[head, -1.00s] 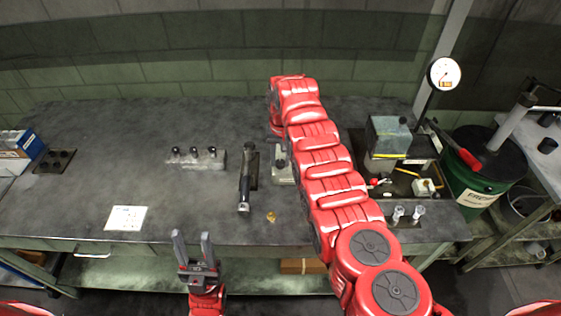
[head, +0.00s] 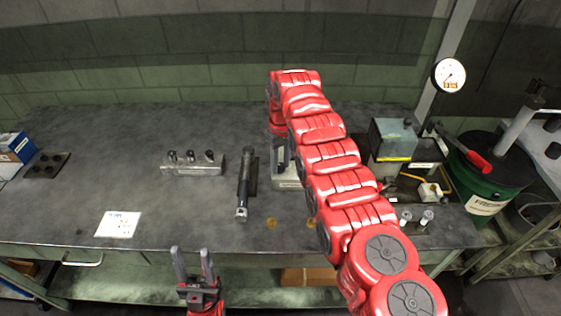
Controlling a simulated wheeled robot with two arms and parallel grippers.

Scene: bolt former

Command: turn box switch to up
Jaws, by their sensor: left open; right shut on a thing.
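A small grey box (head: 287,183), which looks like the switch box, sits on the table near the middle, partly hidden by my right arm. My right gripper (head: 280,154) points down at the back of this box. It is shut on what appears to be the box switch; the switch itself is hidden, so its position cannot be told. My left gripper (head: 193,264) is open and empty, in front of the table's front edge, well away from the box.
A black cylindrical tool (head: 244,185) lies just left of the box. A block with several dark-topped pegs (head: 193,169) stands further left, and a white paper (head: 118,224) lies front left. A machine with a grey tank (head: 392,138) stands right of my arm. The left tabletop is mostly clear.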

